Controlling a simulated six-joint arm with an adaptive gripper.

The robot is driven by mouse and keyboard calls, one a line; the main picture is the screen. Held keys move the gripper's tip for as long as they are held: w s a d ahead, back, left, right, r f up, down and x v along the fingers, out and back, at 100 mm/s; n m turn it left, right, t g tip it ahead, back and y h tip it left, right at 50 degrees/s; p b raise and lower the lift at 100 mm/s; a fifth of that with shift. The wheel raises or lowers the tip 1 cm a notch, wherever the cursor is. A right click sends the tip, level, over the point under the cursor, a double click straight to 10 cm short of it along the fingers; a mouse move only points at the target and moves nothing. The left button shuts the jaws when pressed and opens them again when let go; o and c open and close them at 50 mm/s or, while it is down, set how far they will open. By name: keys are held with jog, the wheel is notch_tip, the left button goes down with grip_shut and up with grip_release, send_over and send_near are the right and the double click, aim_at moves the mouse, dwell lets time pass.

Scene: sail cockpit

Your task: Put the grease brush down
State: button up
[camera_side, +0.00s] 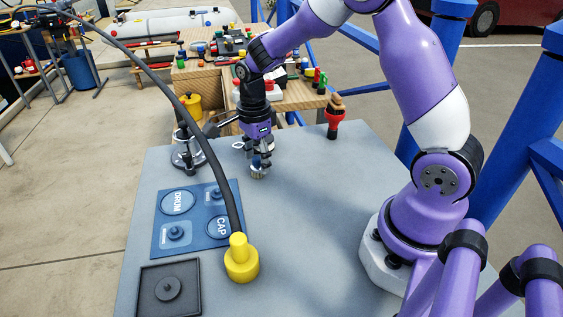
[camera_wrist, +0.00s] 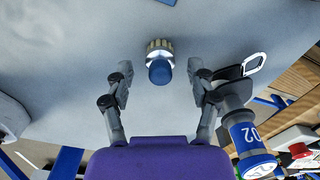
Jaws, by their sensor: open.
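A small brush with a blue handle end, a pale metal collar and tan bristles stands on the grey table; I take it as the grease brush (camera_wrist: 159,70). In the side view the brush (camera_side: 258,173) is directly below my gripper, its upper part partly hidden by the fingers. My gripper (camera_side: 260,160) points down close above the table. In the wrist view my gripper (camera_wrist: 160,78) is open, with a finger on each side of the brush and a visible gap at both sides.
A blue mat (camera_side: 197,217) marked DRUM and CAP, a black tray (camera_side: 148,302) and a yellow fitting (camera_side: 241,262) with a black hose lie nearby. A metal stand (camera_side: 188,155) is left of my gripper. The table's right middle is clear.

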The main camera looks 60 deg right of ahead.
aim_at(257, 157)
notch_tip(257, 157, up, 10)
jog(key=s+a+r+n+t, duration=0.2)
jog(key=s+n, duration=0.4)
jog(key=n, duration=0.5)
jog(key=s+a+r+n+t, duration=0.3)
jog(key=s+n, duration=0.4)
jog(key=n, duration=0.4)
jog(key=shift+a+n+t, duration=0.15)
jog(key=shift+n+t, duration=0.15)
jog(key=shift+s, duration=0.1)
